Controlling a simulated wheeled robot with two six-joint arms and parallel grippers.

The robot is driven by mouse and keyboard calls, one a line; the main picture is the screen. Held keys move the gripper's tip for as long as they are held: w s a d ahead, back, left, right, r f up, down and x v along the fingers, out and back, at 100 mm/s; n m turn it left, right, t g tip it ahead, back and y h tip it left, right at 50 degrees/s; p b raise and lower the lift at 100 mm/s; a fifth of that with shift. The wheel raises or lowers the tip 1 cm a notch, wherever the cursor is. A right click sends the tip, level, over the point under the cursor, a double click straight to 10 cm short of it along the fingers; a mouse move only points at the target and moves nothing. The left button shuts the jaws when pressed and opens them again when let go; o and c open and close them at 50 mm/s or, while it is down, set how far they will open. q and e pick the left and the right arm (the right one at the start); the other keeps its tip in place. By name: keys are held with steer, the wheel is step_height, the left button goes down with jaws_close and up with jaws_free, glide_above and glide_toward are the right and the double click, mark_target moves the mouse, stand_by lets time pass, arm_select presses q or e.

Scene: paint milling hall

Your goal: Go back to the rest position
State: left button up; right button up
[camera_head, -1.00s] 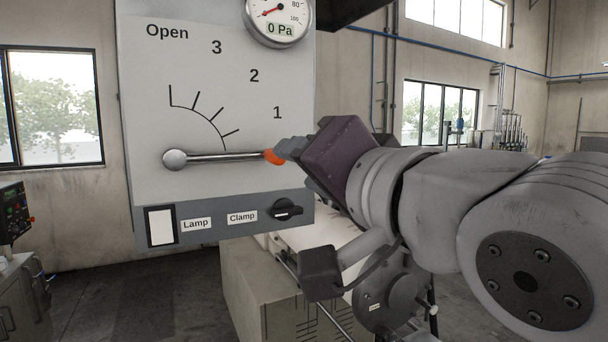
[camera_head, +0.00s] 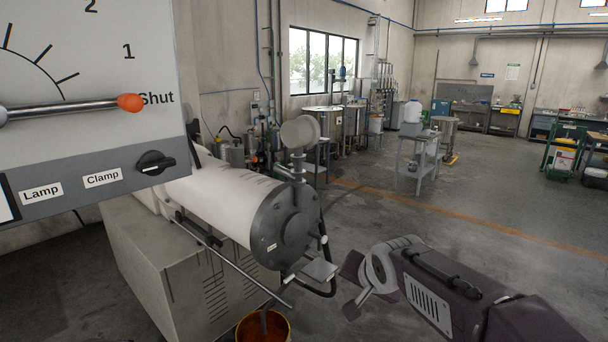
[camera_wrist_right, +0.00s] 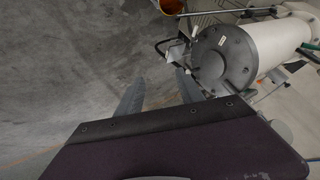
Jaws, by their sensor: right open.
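The control panel (camera_head: 90,105) is at the left of the head view. Its lever (camera_head: 75,109) lies nearly level, and its orange knob (camera_head: 130,102) is beside the word Shut. My right arm is at the lower right of the head view, clear of the panel. In the right wrist view my right gripper (camera_wrist_right: 160,92) has its two fingers apart with nothing between them. The floor and the end of the mill drum (camera_wrist_right: 222,58) lie beyond the fingers. My left gripper is in neither view.
The white mill drum (camera_head: 215,195) on its beige cabinet (camera_head: 165,270) stands near my right arm. An orange-rimmed bucket (camera_head: 243,328) is below the drum's end. A grey stand (camera_head: 412,150) is farther back. The floor (camera_head: 480,215) to the right is open.

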steer(key=s+d+f+g+h, duration=0.1)
steer(key=s+d+f+g, duration=0.2)
steer(key=f, duration=0.4)
steer(key=s+d+f+g, duration=0.1)
steer(key=s+d+f, duration=0.2)
steer(key=s+f, duration=0.3)
steer(key=s+f+n+g, duration=0.3)
steer(key=s+f+n, duration=0.2)
steer(key=s+f, duration=0.3)
steer(key=s, duration=0.3)
steer(key=shift+s+f, duration=0.2)
steer(key=shift+s, duration=0.1)
